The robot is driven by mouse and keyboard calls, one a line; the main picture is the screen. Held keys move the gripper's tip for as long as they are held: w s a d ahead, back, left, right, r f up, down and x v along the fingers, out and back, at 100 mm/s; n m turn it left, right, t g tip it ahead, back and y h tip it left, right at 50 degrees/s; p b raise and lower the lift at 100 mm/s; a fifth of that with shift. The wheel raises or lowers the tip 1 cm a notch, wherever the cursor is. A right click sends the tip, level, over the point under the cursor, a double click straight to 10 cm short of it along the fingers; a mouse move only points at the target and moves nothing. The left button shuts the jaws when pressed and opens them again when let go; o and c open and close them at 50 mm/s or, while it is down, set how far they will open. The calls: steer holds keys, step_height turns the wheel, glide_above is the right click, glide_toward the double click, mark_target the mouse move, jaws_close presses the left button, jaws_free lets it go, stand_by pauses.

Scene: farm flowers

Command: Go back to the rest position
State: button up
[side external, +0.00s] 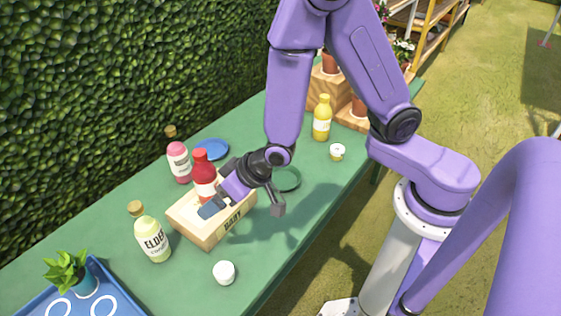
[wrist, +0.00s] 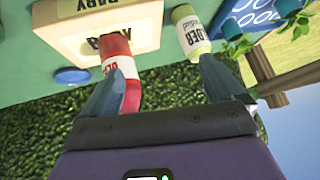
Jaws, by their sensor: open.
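My gripper (side external: 242,209) is open above and beside a wooden crate labelled "BABY" (side external: 190,226). The crate (wrist: 90,35) shows beyond the fingers. My arm reaches forward and down over the table, bent at the elbow.
On the green table (side external: 120,200) stand a pale "ELDER" bottle (side external: 152,238), a pink bottle (side external: 179,162), a yellow bottle (side external: 322,118), white jars (side external: 224,272), (side external: 337,152) and a blue plate (side external: 211,149). A blue tray (side external: 120,305) is at lower left. A hedge (side external: 100,80) runs behind.

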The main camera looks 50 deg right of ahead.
steer(key=s+d+r+n+g, duration=0.4)
steer(key=s+r+n+g, duration=0.15)
steer(key=s, duration=0.65)
steer(key=s+d+r+n+g+h, duration=0.1)
steer(key=s+d+r+n+h, duration=0.2)
steer(key=d, duration=1)
steer(key=s+r+n, duration=0.2)
steer(key=s+r, duration=0.2)
steer(key=s, duration=0.2)
steer(key=shift+s+r, duration=0.15)
steer(key=shift+r, duration=0.05)
